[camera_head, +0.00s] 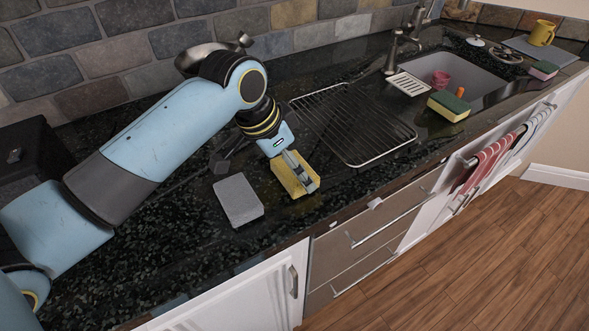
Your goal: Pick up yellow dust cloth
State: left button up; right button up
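The yellow dust cloth (283,177) is on the dark speckled counter, just right of a grey block. My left gripper (303,182) comes down from the upper left and overlaps the cloth. Its grey fingers cover the middle of the cloth, with yellow showing on both sides. I cannot tell whether the fingers are closed on the cloth or whether it is lifted. My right gripper is not in view.
The grey sponge-like block (238,200) lies close left of the cloth. A wire drying rack (352,124) stands to its right. Farther right are a yellow-green sponge (448,106), the sink (468,74) and a faucet (393,50). The counter's front edge is near.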

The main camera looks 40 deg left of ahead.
pick_arm(q)
jog(key=shift+w+d+f, duration=0.1)
jog(key=shift+w+f, duration=0.1)
jog(key=shift+f, duration=0.4)
jog(key=c, duration=0.9)
jog(key=shift+r, duration=0.1)
jog(key=shift+c, duration=0.2)
